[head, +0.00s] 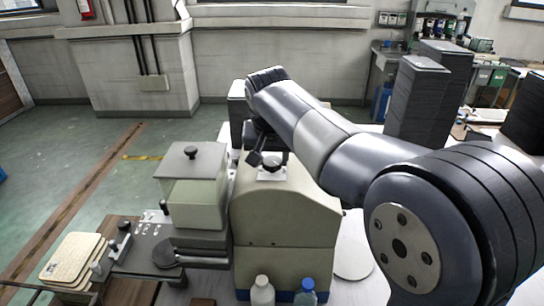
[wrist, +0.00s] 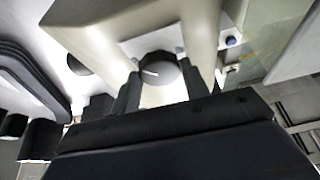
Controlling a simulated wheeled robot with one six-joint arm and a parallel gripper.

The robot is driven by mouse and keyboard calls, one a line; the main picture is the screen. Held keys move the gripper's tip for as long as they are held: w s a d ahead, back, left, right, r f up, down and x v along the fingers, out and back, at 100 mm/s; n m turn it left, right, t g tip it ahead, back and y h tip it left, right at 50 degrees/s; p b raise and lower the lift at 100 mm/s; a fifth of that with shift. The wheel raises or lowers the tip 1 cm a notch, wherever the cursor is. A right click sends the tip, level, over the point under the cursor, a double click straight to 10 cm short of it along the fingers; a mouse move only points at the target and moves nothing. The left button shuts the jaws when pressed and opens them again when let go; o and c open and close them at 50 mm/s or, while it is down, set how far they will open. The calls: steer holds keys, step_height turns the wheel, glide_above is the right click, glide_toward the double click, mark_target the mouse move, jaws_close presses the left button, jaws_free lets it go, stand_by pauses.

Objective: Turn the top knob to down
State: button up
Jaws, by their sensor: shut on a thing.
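The top knob (wrist: 158,70) is a round dark knob with a white pointer line, on a pale square plate (wrist: 128,46) of the beige machine. In the wrist view its line runs roughly sideways, toward the left. My gripper (wrist: 162,82) is shut on the knob, one dark finger at each side. In the head view the knob (head: 271,162) sits on top of the beige machine (head: 285,205), with my gripper (head: 262,148) reaching down from behind. My arm covers part of the machine's right side. The pointer is too small to read in the head view.
A pale box with a black lid knob (head: 193,190) stands left of the machine. Bottles (head: 262,291) stand in front. Stacked dark trays (head: 418,98) stand at the back right. Cream panels (head: 72,258) lie at the lower left.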

steer(key=shift+c, duration=0.7)
steer(key=shift+n, duration=0.3)
steer(key=n, duration=0.1)
steer(key=n+y, duration=0.1)
steer(key=n, duration=0.1)
steer(key=shift+d+n+y, duration=0.2)
steer(key=shift+n+y, duration=0.1)
steer(key=n, duration=0.2)
steer(key=n+g+y, duration=0.1)
steer(key=n, duration=0.1)
steer(key=shift+w+d+n+y, duration=0.1)
steer(key=shift+w+n+y, duration=0.05)
steer(key=shift+n+y, duration=0.2)
steer(key=shift+n, duration=0.25)
steer(key=o, duration=1)
steer(key=shift+c, duration=0.2)
steer(key=b+v, duration=0.1)
steer(key=v, duration=0.9)
steer(key=shift+r, duration=0.4)
